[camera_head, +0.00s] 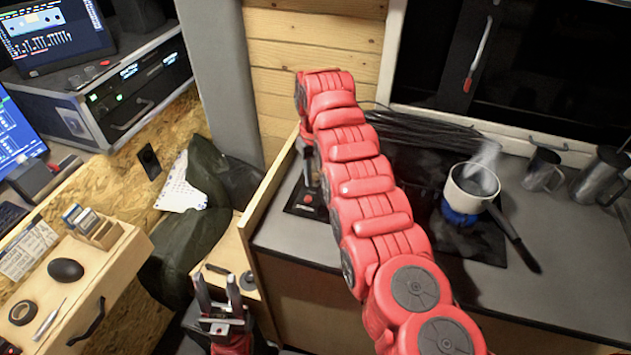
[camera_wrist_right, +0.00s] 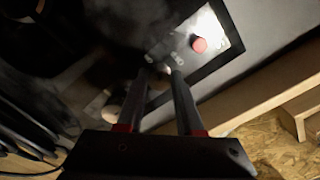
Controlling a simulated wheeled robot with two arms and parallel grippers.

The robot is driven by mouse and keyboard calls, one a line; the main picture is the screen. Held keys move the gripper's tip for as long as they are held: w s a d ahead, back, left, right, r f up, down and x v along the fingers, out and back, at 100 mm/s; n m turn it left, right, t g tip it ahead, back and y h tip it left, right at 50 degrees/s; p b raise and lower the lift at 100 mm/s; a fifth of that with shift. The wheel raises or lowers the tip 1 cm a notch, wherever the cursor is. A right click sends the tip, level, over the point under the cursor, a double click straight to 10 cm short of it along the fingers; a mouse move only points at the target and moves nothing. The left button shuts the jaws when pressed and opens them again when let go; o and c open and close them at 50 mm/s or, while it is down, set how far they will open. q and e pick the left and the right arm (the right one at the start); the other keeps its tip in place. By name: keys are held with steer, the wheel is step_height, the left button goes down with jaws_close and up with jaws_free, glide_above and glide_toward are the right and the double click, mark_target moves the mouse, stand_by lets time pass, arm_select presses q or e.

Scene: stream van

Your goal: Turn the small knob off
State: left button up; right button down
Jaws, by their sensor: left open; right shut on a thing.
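The small knob (camera_wrist_right: 163,69) sits on a metal control panel (camera_wrist_right: 214,27) in the right wrist view, beside a larger red knob (camera_wrist_right: 198,44). My right gripper (camera_wrist_right: 160,75) is shut on the small knob, with its fingertips on either side of it. The fingers partly hide the knob, so its turn angle cannot be read. In the head view, my red right arm reaches across the counter and mostly covers the right gripper and the panel; the red knob (camera_head: 307,197) shows there. My left gripper (camera_head: 220,296) is open and empty, low beside the counter.
A white pot (camera_head: 465,190) steams over a blue burner flame (camera_head: 458,217) to the right of my arm, its handle toward the front. Metal mugs (camera_head: 600,177) stand at the right. A wooden edge (camera_head: 268,185) borders the counter. A desk with small items is at left.

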steer(key=m+b, duration=0.1)
steer(key=m, duration=0.1)
steer(key=shift+f+m+b, duration=0.1)
steer(key=shift+m+b, duration=0.65)
steer(key=shift+m, duration=0.55)
steer(key=m, duration=0.2)
steer(key=shift+m, duration=0.3)
steer(key=m, duration=0.4)
steer(key=shift+r, duration=0.2)
steer(key=shift+m, duration=0.3)
steer(key=c, duration=0.6)
jaws_free()
steer(key=shift+o, duration=0.2)
